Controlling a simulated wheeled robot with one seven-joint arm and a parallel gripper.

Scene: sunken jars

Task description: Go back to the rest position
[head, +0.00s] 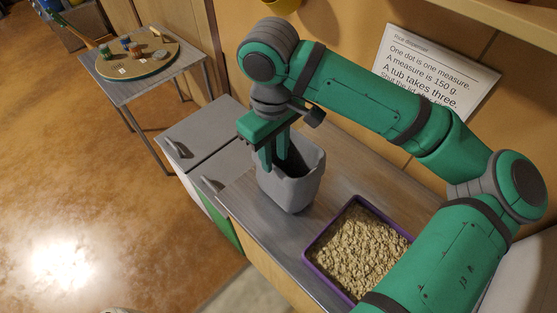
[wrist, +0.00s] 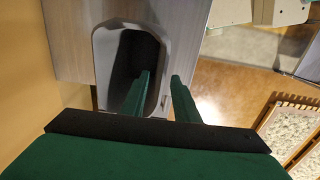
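My gripper (head: 272,162) points down at the near-left rim of a grey, open-topped bin (head: 292,190). The bin stands upright on the counter (head: 258,225) and looks dark inside. In the wrist view, the two green fingers of my gripper (wrist: 161,80) are apart. One finger lies over the dark opening of the bin (wrist: 103,50), the other on the outer side of its right wall. The gripper looks open. Whether either finger touches the wall I cannot tell. My arm reaches across from the lower right.
A purple-rimmed tray (head: 317,240) of pale grains is right of the bin. A rice dispenser sign (head: 436,72) is behind my arm. Grey lids with handles (head: 207,140) are left of the bin. A table with a round board (head: 140,68) stands far left. Open floor (head: 80,200) lies left.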

